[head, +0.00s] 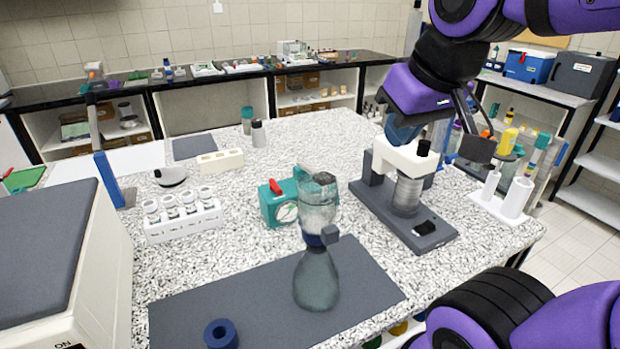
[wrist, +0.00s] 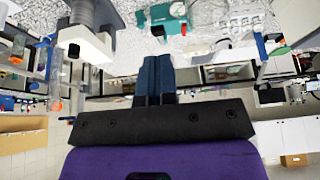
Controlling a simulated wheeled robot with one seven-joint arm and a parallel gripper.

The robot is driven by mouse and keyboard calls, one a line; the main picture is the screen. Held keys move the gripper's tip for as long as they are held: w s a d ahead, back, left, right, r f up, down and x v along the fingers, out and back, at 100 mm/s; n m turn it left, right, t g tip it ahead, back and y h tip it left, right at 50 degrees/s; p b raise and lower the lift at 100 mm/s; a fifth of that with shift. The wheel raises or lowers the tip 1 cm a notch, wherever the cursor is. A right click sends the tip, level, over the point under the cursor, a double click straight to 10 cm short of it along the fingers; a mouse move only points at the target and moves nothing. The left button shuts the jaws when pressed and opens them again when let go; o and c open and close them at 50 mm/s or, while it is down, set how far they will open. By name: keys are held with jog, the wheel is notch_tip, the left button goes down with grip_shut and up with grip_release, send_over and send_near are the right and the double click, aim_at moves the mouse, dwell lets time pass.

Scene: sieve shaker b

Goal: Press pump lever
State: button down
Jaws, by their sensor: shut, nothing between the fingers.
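The teal pump body (head: 281,203) stands on the speckled bench beside the glass funnel and flask, with a round gauge on its front. A small red part (head: 275,187) sticks up at its upper left; I cannot tell for sure whether this is the lever. In the wrist view the teal pump (wrist: 163,17) shows at the top, upside down, with the red part at its edge. My gripper (head: 401,135) is to the right of the pump, by the head of the grey-and-white stand. Its blue fingers (wrist: 155,75) are together and empty, apart from the pump.
The grey-and-white stand (head: 440,232) is right of the pump. The funnel and flask (head: 316,278) stand in front on a dark mat (head: 190,315) with a blue ring (head: 220,334). A rack of jars (head: 184,227) is to the left. Bench behind the pump is mostly clear.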

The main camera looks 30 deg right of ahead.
jog(key=w+d+f+g, duration=0.1)
jog(key=w+f, duration=0.2)
jog(key=w, duration=0.9)
jog(key=w+d+f+g, duration=0.2)
jog(key=w+f, duration=0.1)
jog(key=w, duration=1)
jog(key=shift+w, duration=0.1)
send_near(313, 171)
jog(key=s+f, duration=0.3)
jog(key=shift+s+d+f, duration=0.2)
jog(key=shift+s, duration=0.05)
jog(key=shift+s+f, duration=0.1)
jog(key=shift+f, duration=0.5)
